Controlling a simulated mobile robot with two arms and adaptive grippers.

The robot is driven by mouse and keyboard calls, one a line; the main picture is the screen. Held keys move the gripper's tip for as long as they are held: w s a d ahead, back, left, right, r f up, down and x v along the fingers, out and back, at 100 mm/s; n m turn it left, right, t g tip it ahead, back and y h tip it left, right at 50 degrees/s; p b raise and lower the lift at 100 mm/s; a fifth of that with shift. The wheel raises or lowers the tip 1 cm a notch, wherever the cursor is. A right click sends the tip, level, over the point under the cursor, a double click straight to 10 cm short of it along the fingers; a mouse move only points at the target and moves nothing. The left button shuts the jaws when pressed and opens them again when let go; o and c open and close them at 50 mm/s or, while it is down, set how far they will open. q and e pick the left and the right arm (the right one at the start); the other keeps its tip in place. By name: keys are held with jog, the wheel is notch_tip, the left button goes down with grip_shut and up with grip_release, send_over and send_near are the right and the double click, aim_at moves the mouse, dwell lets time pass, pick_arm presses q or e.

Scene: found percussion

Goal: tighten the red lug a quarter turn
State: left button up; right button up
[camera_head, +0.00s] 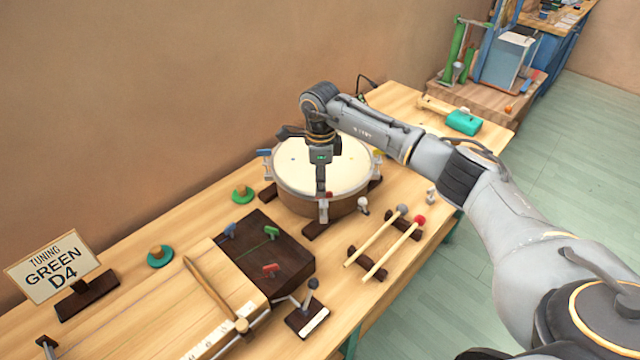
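A round drum (293,185) with a pale head stands on dark feet on the wooden bench. A red lug (329,194) shows at its front rim, partly hidden by my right gripper. A blue lug (264,153) is at the drum's left rim and a yellow lug (377,153) at its right rim. My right gripper (322,191) points down over the front rim, with its fingertips at the red lug. The fingers overlap in this view, so I cannot tell whether they are closed on it. My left gripper is out of view.
Two mallets (380,246) lie on dark rests to the right of the drum. A dark block (250,245) with blue, green and red pegs is in front. A card reading "TUNING GREEN D4" (55,268) stands at left. A teal mallet (462,122) lies behind my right arm.

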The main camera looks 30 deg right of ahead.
jog(key=shift+f, duration=1.3)
grip_shut()
jog(key=shift+w+d+r+m+b, duration=0.15)
jog(key=shift+m+b, duration=0.3)
jog(key=shift+m, duration=2.5)
jog(key=shift+w+d+f+m+b, duration=0.1)
jog(key=shift+d+m+b, duration=0.25)
jog(key=shift+m, duration=2.55)
jog(key=shift+w+d+r+m+b, duration=0.1)
jog(key=shift+m+b, duration=0.45)
jog(key=shift+m, duration=2.4)
